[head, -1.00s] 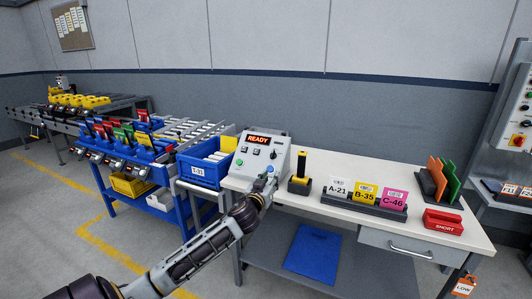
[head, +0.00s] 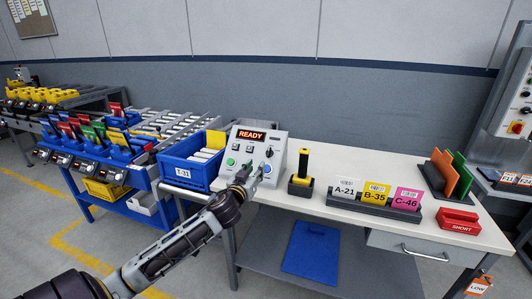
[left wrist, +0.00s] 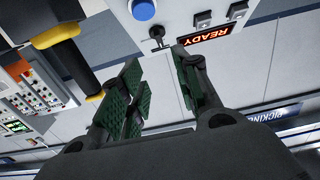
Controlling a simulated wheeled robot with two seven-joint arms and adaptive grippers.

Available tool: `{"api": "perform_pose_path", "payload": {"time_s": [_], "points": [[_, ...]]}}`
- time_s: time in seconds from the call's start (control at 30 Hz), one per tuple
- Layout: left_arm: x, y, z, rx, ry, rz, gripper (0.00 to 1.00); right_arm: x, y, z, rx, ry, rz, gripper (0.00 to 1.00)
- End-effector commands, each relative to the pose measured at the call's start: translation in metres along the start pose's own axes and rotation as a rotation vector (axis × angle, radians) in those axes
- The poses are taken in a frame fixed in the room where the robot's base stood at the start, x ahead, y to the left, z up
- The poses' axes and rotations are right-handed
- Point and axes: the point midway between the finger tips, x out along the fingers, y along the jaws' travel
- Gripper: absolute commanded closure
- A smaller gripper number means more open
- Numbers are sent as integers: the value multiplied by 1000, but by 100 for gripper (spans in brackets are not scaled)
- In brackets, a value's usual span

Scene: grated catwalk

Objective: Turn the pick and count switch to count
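The grey control box (head: 257,150) stands on the bench's left end, with a lit READY display (head: 251,135). Its black switch (head: 268,152) sits on the sloped face above a blue button (head: 267,169); the labels are too small to read. My left gripper (head: 251,172) is just in front of the face's lower part. In the left wrist view the picture is upside down: the switch (left wrist: 157,34) lies beyond the open green-padded fingers (left wrist: 160,88), with nothing between them. The switch appears apart from the fingers. My right gripper is not in view.
A blue bin (head: 190,172) stands left of the box. A yellow and black tool (head: 301,172) stands upright close to its right; it also shows in the left wrist view (left wrist: 75,58). Label cards (head: 375,193) sit further right. The bench front (head: 330,211) is clear.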

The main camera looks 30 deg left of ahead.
Motion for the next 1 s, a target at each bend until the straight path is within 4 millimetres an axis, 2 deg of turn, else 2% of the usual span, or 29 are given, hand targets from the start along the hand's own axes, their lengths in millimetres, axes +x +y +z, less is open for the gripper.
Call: {"api": "perform_pose_path", "payload": {"time_s": [0.47, 1.0], "points": [[8, 0, 0, 0, 0, 0, 68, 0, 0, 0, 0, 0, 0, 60], [42, 0, 0, 0, 1, -1, 68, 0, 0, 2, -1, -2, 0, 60]]}}
